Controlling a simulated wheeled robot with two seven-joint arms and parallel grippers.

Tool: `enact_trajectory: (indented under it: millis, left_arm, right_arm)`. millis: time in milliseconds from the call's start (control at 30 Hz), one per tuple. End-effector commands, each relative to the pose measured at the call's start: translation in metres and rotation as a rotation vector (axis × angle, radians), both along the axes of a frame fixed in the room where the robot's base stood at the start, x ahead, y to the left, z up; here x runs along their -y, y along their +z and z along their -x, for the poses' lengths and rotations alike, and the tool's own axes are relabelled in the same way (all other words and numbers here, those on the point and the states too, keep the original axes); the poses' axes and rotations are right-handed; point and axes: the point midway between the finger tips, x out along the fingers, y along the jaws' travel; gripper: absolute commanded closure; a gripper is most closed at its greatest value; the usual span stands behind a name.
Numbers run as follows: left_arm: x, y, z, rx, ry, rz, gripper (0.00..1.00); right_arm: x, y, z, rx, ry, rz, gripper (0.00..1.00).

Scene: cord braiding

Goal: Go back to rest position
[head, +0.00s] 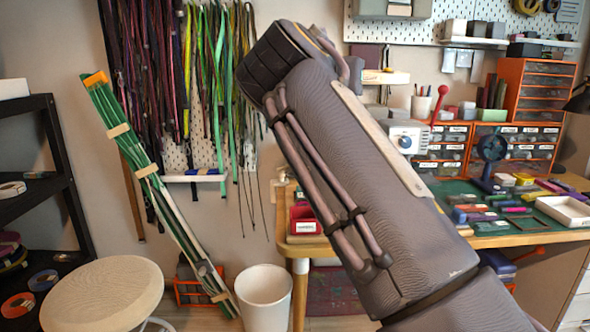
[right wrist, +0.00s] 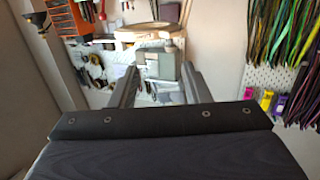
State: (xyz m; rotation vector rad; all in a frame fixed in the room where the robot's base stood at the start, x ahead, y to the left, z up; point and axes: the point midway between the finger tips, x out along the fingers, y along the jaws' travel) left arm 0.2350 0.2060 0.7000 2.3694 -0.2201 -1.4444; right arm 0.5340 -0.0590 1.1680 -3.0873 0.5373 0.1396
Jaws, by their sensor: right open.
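My right arm rises from the lower right across the middle of the head view, and its fingers do not show there. In the right wrist view my right gripper (right wrist: 158,82) is open, its two dark fingers apart with nothing between them. Through the gap I see a pegboard wall and shelf items. My left arm and gripper are not in view. Many coloured cords (head: 215,75) hang on the wall behind my right arm. They also show at the right of the right wrist view (right wrist: 289,40), apart from the fingers.
A workbench (head: 465,210) with coloured blocks and orange drawer units (head: 536,90) stands at right, partly behind my arm. A round stool (head: 103,290), a white bin (head: 264,292), a leaning green cord bundle (head: 150,175) and a black shelf (head: 60,150) are at left.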

Motion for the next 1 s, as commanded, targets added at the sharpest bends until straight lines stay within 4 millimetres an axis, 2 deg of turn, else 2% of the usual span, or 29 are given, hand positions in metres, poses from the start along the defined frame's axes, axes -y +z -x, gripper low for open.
enact_trajectory:
  millis: [167,367,467,567,600,667,700,767,800,867,900,1000]
  left_arm:
    - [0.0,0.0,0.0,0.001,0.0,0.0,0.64]
    - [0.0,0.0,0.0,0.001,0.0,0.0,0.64]
    - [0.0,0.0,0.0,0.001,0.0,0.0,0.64]
    - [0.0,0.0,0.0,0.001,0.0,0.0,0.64]
    - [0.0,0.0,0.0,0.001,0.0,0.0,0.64]
    - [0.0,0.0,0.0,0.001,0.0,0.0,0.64]
    - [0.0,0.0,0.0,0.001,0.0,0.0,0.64]
    - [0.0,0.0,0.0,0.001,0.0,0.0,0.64]
    - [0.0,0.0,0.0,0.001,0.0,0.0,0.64]
    - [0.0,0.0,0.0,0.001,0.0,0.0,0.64]
    - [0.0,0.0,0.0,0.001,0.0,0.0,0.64]
    - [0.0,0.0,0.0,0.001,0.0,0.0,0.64]
  right_arm:
    - [0.027,-0.024,-0.015,-0.077,-0.004,-0.024,0.57]
    - [0.074,-0.072,-0.034,-0.216,0.0,-0.072,0.57]
    - [0.105,-0.106,-0.04,-0.311,0.01,-0.114,0.57]
    - [0.146,-0.156,-0.038,-0.437,0.034,-0.178,0.57]
    - [0.162,-0.18,-0.032,-0.496,0.052,-0.213,0.57]
    - [0.186,-0.217,-0.017,-0.582,0.087,-0.273,0.57]
    - [0.199,-0.242,-0.002,-0.636,0.117,-0.314,0.57]
    - [0.212,-0.275,0.026,-0.706,0.17,-0.374,0.57]
    - [0.216,-0.296,0.048,-0.746,0.209,-0.415,0.57]
    - [0.219,-0.323,0.085,-0.793,0.267,-0.465,0.57]
    - [0.217,-0.339,0.11,-0.815,0.302,-0.492,0.57]
    - [0.205,-0.37,0.165,-0.851,0.373,-0.533,0.57]
